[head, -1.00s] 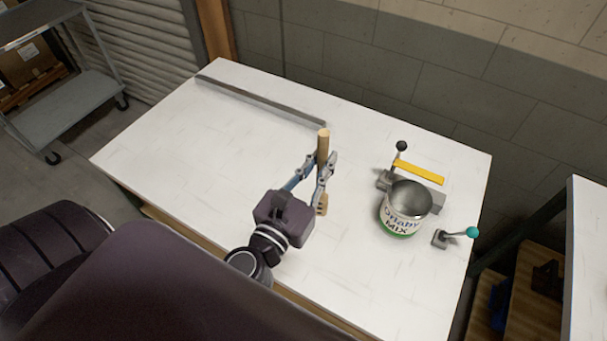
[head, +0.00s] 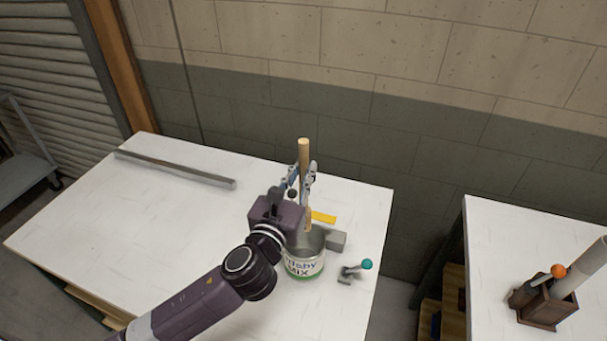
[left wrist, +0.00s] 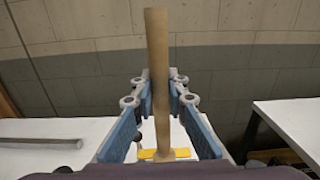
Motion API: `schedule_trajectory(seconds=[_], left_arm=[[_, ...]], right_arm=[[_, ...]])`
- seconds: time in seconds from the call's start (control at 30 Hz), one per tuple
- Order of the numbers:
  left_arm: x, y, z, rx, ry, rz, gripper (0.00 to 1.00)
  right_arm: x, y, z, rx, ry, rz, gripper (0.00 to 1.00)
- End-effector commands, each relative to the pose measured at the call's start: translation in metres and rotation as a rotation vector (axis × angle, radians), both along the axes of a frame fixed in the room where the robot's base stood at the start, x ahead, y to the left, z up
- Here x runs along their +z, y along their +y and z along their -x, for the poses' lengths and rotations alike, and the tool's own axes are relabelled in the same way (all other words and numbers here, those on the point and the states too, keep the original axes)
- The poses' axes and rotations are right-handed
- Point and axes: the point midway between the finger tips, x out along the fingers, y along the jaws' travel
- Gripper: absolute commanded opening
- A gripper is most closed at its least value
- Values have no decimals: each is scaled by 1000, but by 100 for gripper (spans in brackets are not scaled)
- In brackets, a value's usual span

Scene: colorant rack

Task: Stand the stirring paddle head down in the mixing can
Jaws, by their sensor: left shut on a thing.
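The stirring paddle (head: 303,155) is a pale wooden stick, held upright with its head end down. My left gripper (head: 302,180) is shut on its shaft; the shaft also shows between the two fingers in the left wrist view (left wrist: 158,65). The mixing can (head: 304,266) is an open metal can with a white and green label, standing on the white bench. The gripper is above the can, and the paddle's lower end shows at the far side of its mouth. The wrist partly hides the can's mouth, so I cannot tell whether the head is inside. My right gripper is not in view.
A metal rail (head: 175,168) lies along the bench's back left. A second table (head: 488,255) holds a brown box (head: 545,308).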

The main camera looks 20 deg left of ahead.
Motion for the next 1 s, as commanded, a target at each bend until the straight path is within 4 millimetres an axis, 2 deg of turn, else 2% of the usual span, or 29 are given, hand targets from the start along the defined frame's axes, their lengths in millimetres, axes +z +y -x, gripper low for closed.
schedule_trajectory(seconds=[0.17, 0.53, 1.0], left_arm=[[-14, 0, 0, 0, -1, 1, 0], [-39, 0, 0, 1, -1, 1, 0], [-76, 0, 0, 1, 0, 0, 0]], right_arm=[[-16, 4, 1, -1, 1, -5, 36], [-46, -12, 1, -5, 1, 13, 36], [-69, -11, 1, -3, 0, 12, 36]])
